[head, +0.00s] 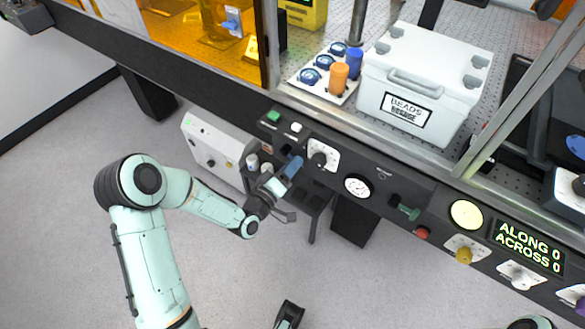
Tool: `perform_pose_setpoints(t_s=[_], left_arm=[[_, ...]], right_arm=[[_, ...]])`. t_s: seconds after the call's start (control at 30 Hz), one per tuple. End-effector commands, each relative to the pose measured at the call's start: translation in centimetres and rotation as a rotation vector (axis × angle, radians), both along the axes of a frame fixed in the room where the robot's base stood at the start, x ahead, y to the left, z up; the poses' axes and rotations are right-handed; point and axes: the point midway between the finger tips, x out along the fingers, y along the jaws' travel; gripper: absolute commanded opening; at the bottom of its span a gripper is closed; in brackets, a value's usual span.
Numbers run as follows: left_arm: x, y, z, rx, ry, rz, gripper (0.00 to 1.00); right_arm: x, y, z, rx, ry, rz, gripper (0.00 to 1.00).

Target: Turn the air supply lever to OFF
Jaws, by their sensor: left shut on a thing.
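The air supply lever appears to be the blue handle (293,166) on the front of the dark console rail; its label is too small to read. My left gripper (283,178) reaches it from below left and is shut on it. The fingers hide part of the handle and its pivot, so I cannot tell its exact setting. A dark and teal part, apparently my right gripper (289,314), shows at the bottom edge, far from the lever; its jaws are not clear.
Beside the lever are a black knob on a white dial (321,157), a round gauge (358,187), a green handle (406,210) and a red button (422,233). A white control box (212,150) stands behind my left wrist. The floor in front is clear.

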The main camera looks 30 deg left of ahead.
Motion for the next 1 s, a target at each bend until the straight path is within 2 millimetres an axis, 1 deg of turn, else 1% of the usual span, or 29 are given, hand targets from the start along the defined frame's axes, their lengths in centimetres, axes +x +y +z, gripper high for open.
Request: perform_pose_setpoints(t_s=[0.03,0.13,0.6,0.8,1.0], left_arm=[[0.0,0.0,-0.4,0.049,-0.005,-0.002,0.12],[0.1,0.3,-0.8,0.143,-0.013,-0.001,0.12],[0.2,1.9,-1.9,0.588,-0.048,0.001,0.12],[0.2,2.6,-2.1,0.76,-0.061,0.0,0.12],[0.3,3.2,-2.2,0.895,-0.071,0.002,0.12]], right_arm=[[0.1,0.0,-0.6,-0.001,-0.005,-0.001,0.68],[0.5,0.0,-1.3,-0.003,-0.015,-0.004,0.68],[6.3,-2.8,-6.0,-0.078,-0.17,-0.068,0.68],[8.5,-3.9,-7.5,-0.108,-0.231,-0.092,0.68],[10.3,-4.8,-8.6,-0.13,-0.276,-0.11,0.68]])
